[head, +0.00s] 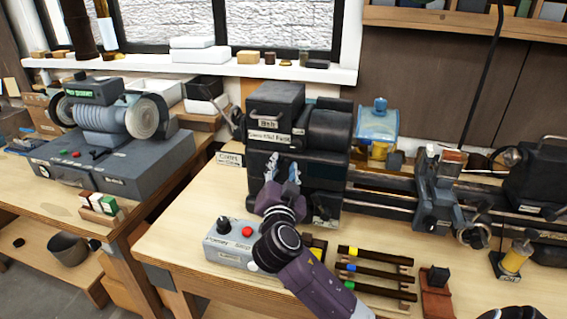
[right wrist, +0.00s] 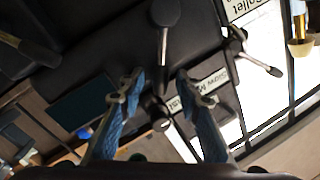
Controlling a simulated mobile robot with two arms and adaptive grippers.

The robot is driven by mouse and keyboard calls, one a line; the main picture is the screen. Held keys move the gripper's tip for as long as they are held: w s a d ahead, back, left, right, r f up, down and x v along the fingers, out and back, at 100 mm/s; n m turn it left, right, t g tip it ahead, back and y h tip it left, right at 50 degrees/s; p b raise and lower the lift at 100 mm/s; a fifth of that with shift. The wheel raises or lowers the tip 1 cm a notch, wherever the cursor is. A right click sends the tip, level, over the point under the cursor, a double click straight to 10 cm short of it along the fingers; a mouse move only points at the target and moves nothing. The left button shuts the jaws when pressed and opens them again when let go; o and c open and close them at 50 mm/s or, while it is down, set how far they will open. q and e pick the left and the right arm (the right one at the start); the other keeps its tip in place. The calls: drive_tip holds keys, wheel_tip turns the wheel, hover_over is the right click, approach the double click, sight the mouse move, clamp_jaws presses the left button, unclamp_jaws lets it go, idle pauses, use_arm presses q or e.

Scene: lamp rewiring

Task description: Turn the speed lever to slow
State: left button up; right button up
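The grey lathe headstock (head: 330,130) stands on the bench, with a white Slow/Mid/Fast label (head: 269,136) on its front. The label also shows, turned, in the right wrist view (right wrist: 211,82). There a lever with a dark knob (right wrist: 165,12) stands near the label, its thin shaft in the gap between my fingers. I cannot read which mark it points to. My right gripper (head: 282,170) is at the headstock front, below the label. Its blue-tipped fingers are apart in the right wrist view (right wrist: 160,83), without clear contact on the lever.
A bench grinder (head: 100,125) stands on the left bench. The lathe carriage (head: 437,190) is to the right.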

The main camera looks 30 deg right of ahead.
use_arm(q)
drive_tip(key=shift+w, duration=0.15)
use_arm(e)
drive_tip(key=shift+c, duration=0.6)
clamp_jaws()
use_arm(q)
drive_tip(key=shift+w+d, duration=0.15)
use_arm(e)
drive_tip(key=shift+w, duration=0.1)
